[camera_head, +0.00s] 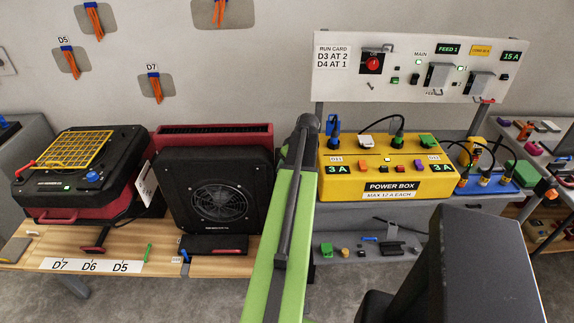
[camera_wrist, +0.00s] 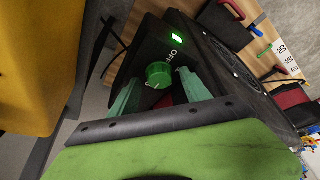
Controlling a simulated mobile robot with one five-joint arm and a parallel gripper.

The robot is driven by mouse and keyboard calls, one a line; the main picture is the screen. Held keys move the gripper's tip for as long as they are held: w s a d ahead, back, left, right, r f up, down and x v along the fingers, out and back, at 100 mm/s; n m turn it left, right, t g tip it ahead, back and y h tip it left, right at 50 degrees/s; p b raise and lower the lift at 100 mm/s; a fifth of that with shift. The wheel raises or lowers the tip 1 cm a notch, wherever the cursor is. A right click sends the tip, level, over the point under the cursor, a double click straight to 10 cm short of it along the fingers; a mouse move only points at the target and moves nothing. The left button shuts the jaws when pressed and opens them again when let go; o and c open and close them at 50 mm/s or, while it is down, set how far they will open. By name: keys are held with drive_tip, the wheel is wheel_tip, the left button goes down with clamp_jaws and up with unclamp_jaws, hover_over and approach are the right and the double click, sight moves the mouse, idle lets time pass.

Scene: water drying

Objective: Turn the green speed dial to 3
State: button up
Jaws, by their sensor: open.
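The green speed dial (camera_wrist: 158,75) sits on a dark panel in the wrist view, with the word OFF printed beside it and a small lit green display (camera_wrist: 177,38) beyond it. A pale mark shows on the dial, but I cannot tell which setting it points at. My gripper (camera_wrist: 159,79) is open, with one teal finger on each side of the dial. I cannot tell whether the fingers touch it. In the head view my arm covers the dial and my gripper. The black fan unit (camera_head: 220,195) stands just left of my arm.
A yellow power box (camera_head: 372,175) stands right of my arm, with plugs and cables on top. Another black and red dryer (camera_head: 75,175) stands at the left of the wooden bench (camera_head: 30,245). A run card (camera_head: 333,60) hangs on the board behind.

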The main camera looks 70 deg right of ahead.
drive_tip(key=p+v, duration=1.5)
drive_tip(key=v, duration=0.2)
drive_tip(key=shift+p, duration=0.4)
drive_tip(key=shift+s+a, duration=0.1)
